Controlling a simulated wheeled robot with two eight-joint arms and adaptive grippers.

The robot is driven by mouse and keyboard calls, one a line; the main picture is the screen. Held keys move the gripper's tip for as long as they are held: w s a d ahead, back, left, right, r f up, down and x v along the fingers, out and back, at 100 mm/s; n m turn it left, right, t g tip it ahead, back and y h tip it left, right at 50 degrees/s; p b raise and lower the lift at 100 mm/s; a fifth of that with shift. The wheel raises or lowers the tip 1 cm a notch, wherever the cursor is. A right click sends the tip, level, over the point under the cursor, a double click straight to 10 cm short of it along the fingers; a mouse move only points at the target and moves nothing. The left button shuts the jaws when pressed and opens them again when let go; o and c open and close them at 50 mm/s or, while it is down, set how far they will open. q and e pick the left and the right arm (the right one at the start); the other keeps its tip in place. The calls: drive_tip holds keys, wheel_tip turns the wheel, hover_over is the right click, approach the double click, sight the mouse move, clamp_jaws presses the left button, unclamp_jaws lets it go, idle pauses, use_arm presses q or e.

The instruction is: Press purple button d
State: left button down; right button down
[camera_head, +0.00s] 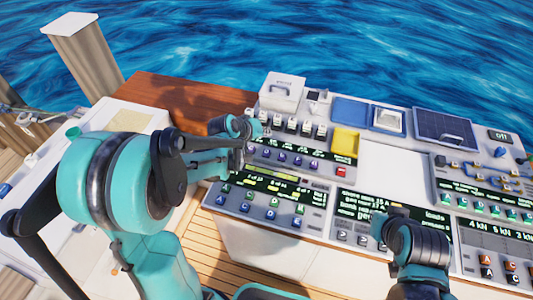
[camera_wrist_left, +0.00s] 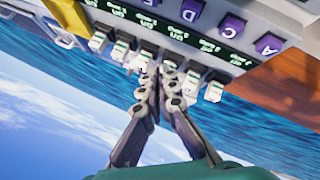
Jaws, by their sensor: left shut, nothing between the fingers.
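A row of purple buttons (camera_head: 298,161) sits on the upper left panel of the console in the head view. In the left wrist view, purple buttons (camera_wrist_left: 191,10) appear upside down along the top edge. Their letters are small, and I cannot surely tell which is D. My left gripper (camera_wrist_left: 164,80) is shut and empty, its fingertips together by the row of white switches, apart from the purple buttons. In the head view the left gripper (camera_head: 256,128) is at the console's left side. My right gripper (camera_head: 384,228) is over the lower panel; its fingers are unclear.
White switches (camera_head: 305,128) stand behind the purple row. A red button (camera_head: 341,172) and a yellow box (camera_head: 345,141) are to its right. Green-lettered buttons (camera_head: 456,205) are on the right panel. A lidded white box (camera_head: 281,92) stands at the back. Water lies beyond.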

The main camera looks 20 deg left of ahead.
sight(265, 153)
use_arm(q)
wheel_tip(265, 153, down, 7)
drive_tip(key=b, duration=0.5)
drive_tip(key=shift+f, duration=0.1)
idle(1.1)
drive_tip(key=shift+f+b, duration=0.35)
drive_tip(key=shift+b, duration=0.15)
drive_tip(key=shift+f+b, duration=0.7)
drive_tip(key=shift+f, duration=0.05)
idle(0.6)
drive_tip(key=shift+r, duration=0.15)
idle(0.3)
drive_tip(key=shift+r+p, duration=0.95)
drive_tip(key=shift+r, duration=0.1)
drive_tip(key=shift+r+p, duration=1.9)
drive_tip(key=shift+r, duration=0.65)
